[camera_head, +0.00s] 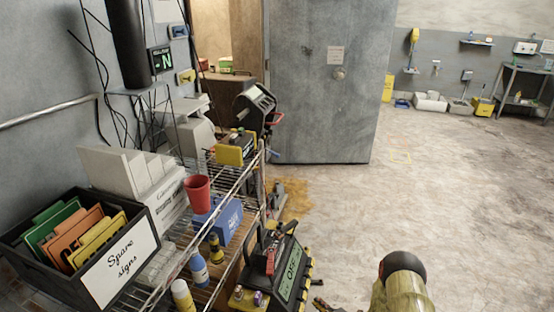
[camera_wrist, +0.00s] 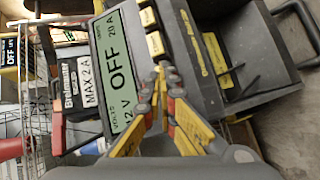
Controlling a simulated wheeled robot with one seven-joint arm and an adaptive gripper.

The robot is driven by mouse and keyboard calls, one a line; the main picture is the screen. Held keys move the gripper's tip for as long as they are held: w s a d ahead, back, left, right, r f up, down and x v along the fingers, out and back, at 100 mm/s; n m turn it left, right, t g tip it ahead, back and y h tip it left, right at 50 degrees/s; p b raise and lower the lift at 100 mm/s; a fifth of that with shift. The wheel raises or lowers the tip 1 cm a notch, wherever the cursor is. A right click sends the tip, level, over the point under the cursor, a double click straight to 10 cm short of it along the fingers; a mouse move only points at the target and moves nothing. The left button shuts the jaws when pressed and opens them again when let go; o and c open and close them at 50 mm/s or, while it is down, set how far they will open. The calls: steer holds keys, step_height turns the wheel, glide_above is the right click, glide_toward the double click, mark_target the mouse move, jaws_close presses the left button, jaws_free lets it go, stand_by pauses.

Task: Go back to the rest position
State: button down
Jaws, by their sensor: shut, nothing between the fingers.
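My gripper (camera_wrist: 160,72) shows in the wrist view with its yellow and red fingers brought together and nothing between them. It is in front of a dark device with a green display (camera_wrist: 123,62) reading "OFF", "12 V" and "20 A". I cannot tell whether the fingertips touch the device. In the head view the same device (camera_head: 290,268) stands at the bottom centre, beside the wire shelf. Part of my arm shows to its right, and the gripper is mostly cut off at the bottom edge.
A wire shelf (camera_head: 232,190) on the left holds a red cup (camera_head: 197,188), a blue box (camera_head: 228,222) and bottles. A black "Spare signs" box (camera_head: 117,268) is at lower left. A large grey door (camera_head: 322,85) stands behind. The floor (camera_head: 450,200) at right is clear.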

steer(key=s+a+n+g+y, duration=0.2)
steer(key=s+a+n+g, duration=0.1)
steer(key=s+a+n, duration=0.3)
steer(key=s+a+r+n+g+y, duration=0.1)
steer(key=s+a+r+n+g, duration=0.3)
steer(key=s+r+n, duration=0.45)
steer(key=s+a+r+n+g+y, duration=0.1)
steer(key=s+r+n+g, duration=0.4)
steer(key=r+n, duration=0.5)
steer(key=s+d+r+n+h, duration=0.5)
steer(key=s+d+r+n, duration=0.15)
steer(key=r+n, duration=0.4)
steer(key=s+d+r+n+h, duration=0.45)
steer(key=s+r+n, duration=0.25)
steer(key=r+n, duration=0.4)
steer(key=s+r+t+h, duration=0.1)
steer(key=s+r+t, duration=0.1)
steer(key=r, duration=0.6)
steer(key=s+r+n+t, duration=0.1)
steer(key=s+r+t, duration=0.1)
steer(key=r, duration=0.6)
steer(key=shift+s+d+r+n+t+h, duration=0.3)
steer(key=shift+d+t+h, duration=0.1)
steer(key=shift+t, duration=0.5)
